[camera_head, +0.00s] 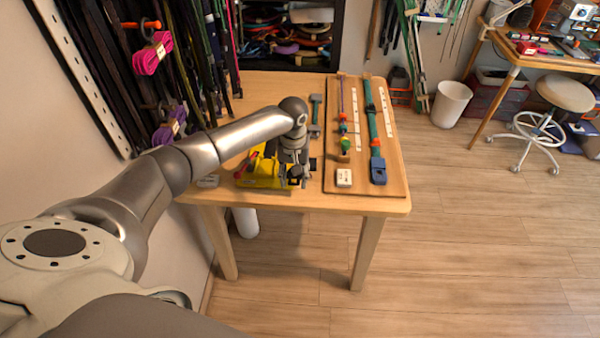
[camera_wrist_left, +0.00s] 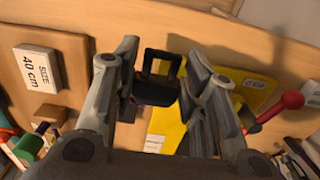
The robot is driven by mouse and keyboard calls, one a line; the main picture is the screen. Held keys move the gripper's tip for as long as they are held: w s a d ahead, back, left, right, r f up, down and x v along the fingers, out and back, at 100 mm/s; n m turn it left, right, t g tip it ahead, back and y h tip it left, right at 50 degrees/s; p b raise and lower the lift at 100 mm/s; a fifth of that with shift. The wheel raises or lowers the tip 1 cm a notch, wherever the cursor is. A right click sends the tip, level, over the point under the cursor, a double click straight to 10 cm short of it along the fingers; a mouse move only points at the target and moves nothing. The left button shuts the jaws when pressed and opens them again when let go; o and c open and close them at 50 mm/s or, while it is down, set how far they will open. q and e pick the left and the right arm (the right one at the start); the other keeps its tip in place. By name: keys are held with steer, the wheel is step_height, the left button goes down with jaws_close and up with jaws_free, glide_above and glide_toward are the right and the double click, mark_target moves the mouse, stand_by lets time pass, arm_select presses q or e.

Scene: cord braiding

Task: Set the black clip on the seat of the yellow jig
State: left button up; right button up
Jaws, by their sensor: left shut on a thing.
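The black clip (camera_wrist_left: 157,85), with an open rectangular loop, is between the fingertips of my left gripper (camera_wrist_left: 160,92) in the left wrist view. My left gripper (camera_head: 294,182) is shut on it, over the right end of the yellow jig in the head view. The yellow jig (camera_head: 264,174) sits at the table's front left. Its yellow surface (camera_wrist_left: 168,128) also shows behind the clip and fingers in the left wrist view. The fingers hide part of the jig, and I cannot tell whether the clip touches its seat. My right gripper is not in view.
Cords hang on the wall at left.

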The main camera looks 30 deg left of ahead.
arm_select(q)
steer(key=shift+s+a+p, duration=0.3)
steer(key=shift+a+p, duration=0.05)
steer(key=shift+a, duration=0.3)
steer(key=shift+s+a+p, duration=0.35)
steer(key=shift+a+p, duration=0.05)
steer(key=shift+a, duration=0.2)
steer(key=shift+s+a+p, duration=0.3)
steer(key=shift+a+p, duration=0.05)
steer(key=shift+a, duration=0.3)
steer(key=shift+s+a+p, duration=0.35)
steer(key=shift+s+a, duration=0.05)
steer(key=shift+a, duration=0.45)
steer(key=shift+s+a+p, duration=0.4)
steer(key=shift+a, duration=0.4)
steer(key=shift+s+a+p, duration=0.35)
steer(key=shift+s+a, duration=0.05)
steer(key=shift+a, duration=0.45)
steer(key=shift+w, duration=0.1)
